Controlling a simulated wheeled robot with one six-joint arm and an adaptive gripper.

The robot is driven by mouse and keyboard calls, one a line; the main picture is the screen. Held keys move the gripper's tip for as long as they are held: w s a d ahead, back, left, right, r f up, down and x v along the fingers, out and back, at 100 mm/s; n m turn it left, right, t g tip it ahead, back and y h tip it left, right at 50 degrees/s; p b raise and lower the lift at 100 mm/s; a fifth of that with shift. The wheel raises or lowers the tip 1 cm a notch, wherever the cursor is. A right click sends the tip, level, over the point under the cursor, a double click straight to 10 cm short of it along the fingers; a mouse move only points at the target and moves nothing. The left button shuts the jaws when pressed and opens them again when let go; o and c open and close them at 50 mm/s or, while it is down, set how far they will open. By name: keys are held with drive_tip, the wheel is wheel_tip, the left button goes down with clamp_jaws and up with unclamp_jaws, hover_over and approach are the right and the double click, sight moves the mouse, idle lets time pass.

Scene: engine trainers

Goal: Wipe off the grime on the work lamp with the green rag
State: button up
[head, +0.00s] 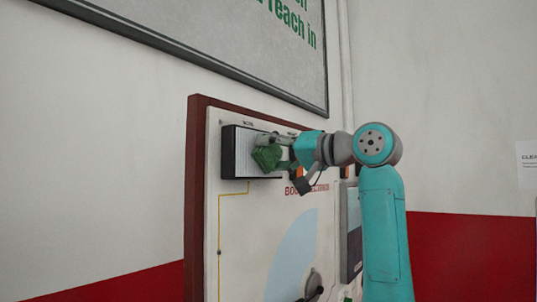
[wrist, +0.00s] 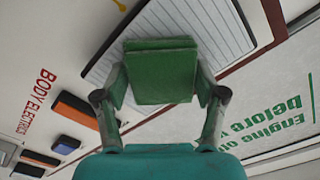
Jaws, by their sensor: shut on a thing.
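The green rag (head: 266,158) is held between the fingertips of my gripper (head: 277,150). In the wrist view the rag (wrist: 161,72) looks like a folded square pad, with a finger of my gripper (wrist: 161,85) on each side. The work lamp (head: 241,150) is a black-framed box with a pale ribbed face, mounted high on the trainer board. The rag is in front of the lamp face (wrist: 222,32) and covers part of it. I cannot tell whether it touches. I make out no grime on the visible face; the part behind the rag is hidden.
The trainer board (head: 230,225) has a dark red frame and "BODY ELECTRICS" lettering. Orange and blue blocks (wrist: 88,110) sit beside the lamp in the wrist view. A framed sign (head: 215,40) hangs on the wall above.

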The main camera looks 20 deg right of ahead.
drive_tip(key=shift+w+d, duration=0.85)
drive_tip(key=shift+d, duration=0.35)
drive_tip(key=shift+w+d, duration=0.85)
drive_tip(key=shift+d, duration=0.3)
drive_tip(key=shift+a, duration=0.1)
drive_tip(key=shift+s+a, duration=0.8)
drive_tip(key=shift+a, duration=0.3)
drive_tip(key=shift+s+a, duration=0.75)
drive_tip(key=shift+a, duration=0.3)
drive_tip(key=shift+s+a, duration=0.8)
drive_tip(key=shift+a, duration=0.3)
drive_tip(key=shift+s+d, duration=0.1)
drive_tip(key=shift+v, duration=2.85)
drive_tip(key=shift+d, duration=0.1)
drive_tip(key=shift+v, duration=1.5)
